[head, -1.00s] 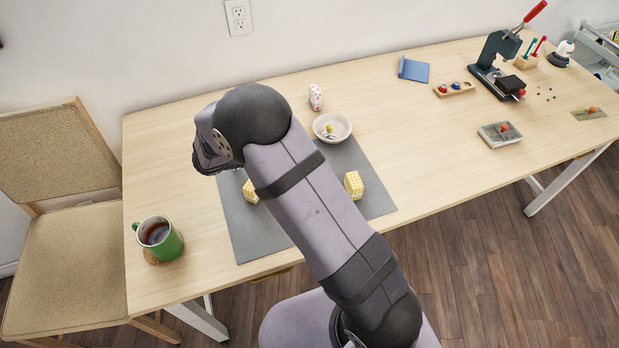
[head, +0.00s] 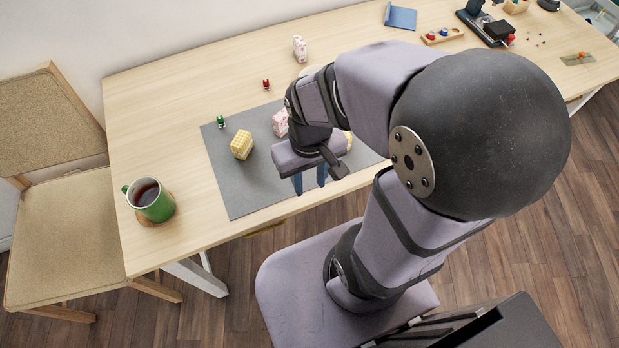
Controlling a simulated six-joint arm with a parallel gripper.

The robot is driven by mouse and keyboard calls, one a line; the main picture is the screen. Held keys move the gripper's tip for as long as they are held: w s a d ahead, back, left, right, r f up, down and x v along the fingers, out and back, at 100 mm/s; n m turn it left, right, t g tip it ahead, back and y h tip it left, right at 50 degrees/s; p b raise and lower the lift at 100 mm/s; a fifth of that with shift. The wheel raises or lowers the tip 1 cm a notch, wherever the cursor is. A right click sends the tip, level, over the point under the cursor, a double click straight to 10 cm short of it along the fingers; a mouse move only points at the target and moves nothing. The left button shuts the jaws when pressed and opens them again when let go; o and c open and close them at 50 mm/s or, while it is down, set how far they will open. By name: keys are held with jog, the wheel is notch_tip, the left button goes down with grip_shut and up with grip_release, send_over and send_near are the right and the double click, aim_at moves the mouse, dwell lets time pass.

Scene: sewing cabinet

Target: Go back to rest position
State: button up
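My gripper (head: 310,186) hangs over the front part of the grey mat (head: 235,190), with its two blue fingers pointing down. The fingers stand apart with nothing visible between them, so it looks open and empty. My arm is folded back over my base, with its large dark elbow joint at the right of the head view. A yellow checked block (head: 241,145) stands on the mat left of the gripper. A pink and white block (head: 281,122) stands behind the gripper, partly hidden by it. Another yellow block (head: 348,141) is mostly hidden behind my wrist.
A green mug (head: 150,200) stands on a coaster at the table's left. A small green spool (head: 221,121), a red spool (head: 266,84) and a pink-patterned object (head: 300,48) stand farther back. My arm hides most of the white bowl. The table's back left is clear.

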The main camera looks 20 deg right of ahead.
notch_tip(320, 180, up, 8)
jog(key=p, duration=0.7)
jog(key=shift+f+p, duration=0.25)
jog(key=shift+p, duration=0.05)
dwell(0.6)
